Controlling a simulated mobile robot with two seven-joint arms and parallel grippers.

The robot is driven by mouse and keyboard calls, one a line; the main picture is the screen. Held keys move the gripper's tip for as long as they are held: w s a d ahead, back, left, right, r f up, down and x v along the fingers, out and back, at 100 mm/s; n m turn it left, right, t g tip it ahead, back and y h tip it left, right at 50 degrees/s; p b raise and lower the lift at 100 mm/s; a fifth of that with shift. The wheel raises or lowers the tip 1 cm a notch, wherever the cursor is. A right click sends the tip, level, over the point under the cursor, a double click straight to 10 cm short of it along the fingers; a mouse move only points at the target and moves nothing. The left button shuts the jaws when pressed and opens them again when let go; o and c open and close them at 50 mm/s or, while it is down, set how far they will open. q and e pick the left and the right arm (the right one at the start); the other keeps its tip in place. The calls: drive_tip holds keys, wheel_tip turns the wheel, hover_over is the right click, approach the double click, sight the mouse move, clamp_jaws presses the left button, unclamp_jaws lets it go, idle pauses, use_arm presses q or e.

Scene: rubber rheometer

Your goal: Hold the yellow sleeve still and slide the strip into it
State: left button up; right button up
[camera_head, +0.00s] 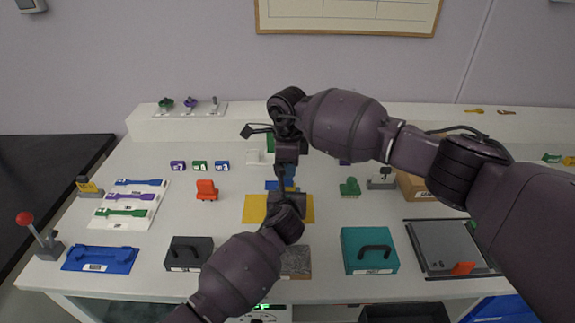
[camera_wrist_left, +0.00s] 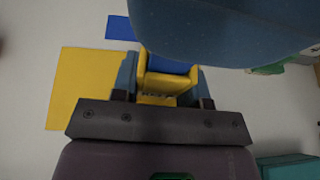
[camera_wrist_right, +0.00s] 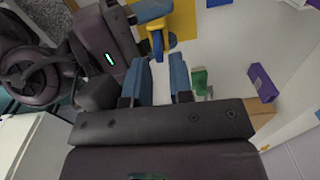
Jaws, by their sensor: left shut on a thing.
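My left gripper (camera_head: 282,185) is shut on the yellow sleeve (camera_wrist_left: 165,84), which sits between its blue fingers in the left wrist view. A bright blue piece, apparently the strip (camera_wrist_left: 172,65), shows inside the sleeve's far opening. It also shows as a blue end (camera_wrist_right: 157,43) beside the left gripper in the right wrist view; how deep it sits is unclear. My right gripper (camera_wrist_right: 165,62) is open and looks empty, its fingers apart just beside the strip's end. One of its fingers fills the top of the left wrist view. In the head view my grippers hide the sleeve and strip.
A yellow mat (camera_head: 256,209) lies below the grippers, with a blue mat (camera_wrist_left: 120,28) beyond it. An orange block (camera_head: 206,190) stands to the left and a green object (camera_head: 350,187) to the right. A black case (camera_head: 187,254) and a teal case (camera_head: 369,262) stand near the front edge.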

drive_tip(key=shift+o, duration=0.7)
drive_tip(key=shift+s+a, duration=0.1)
use_arm(q)
drive_tip(key=shift+a, duration=0.1)
drive_tip(key=shift+w, duration=0.1)
use_arm(e)
drive_tip(key=shift+s, duration=0.1)
drive_tip(key=shift+a, duration=0.1)
use_arm(q)
drive_tip(key=shift+a, duration=0.1)
use_arm(e)
drive_tip(key=shift+r, duration=0.3)
use_arm(q)
drive_tip(key=shift+f, duration=0.1)
use_arm(e)
wheel_tip(320, 180, up, 11)
drive_tip(key=shift+r, duration=0.2)
drive_tip(key=shift+w+d, duration=0.2)
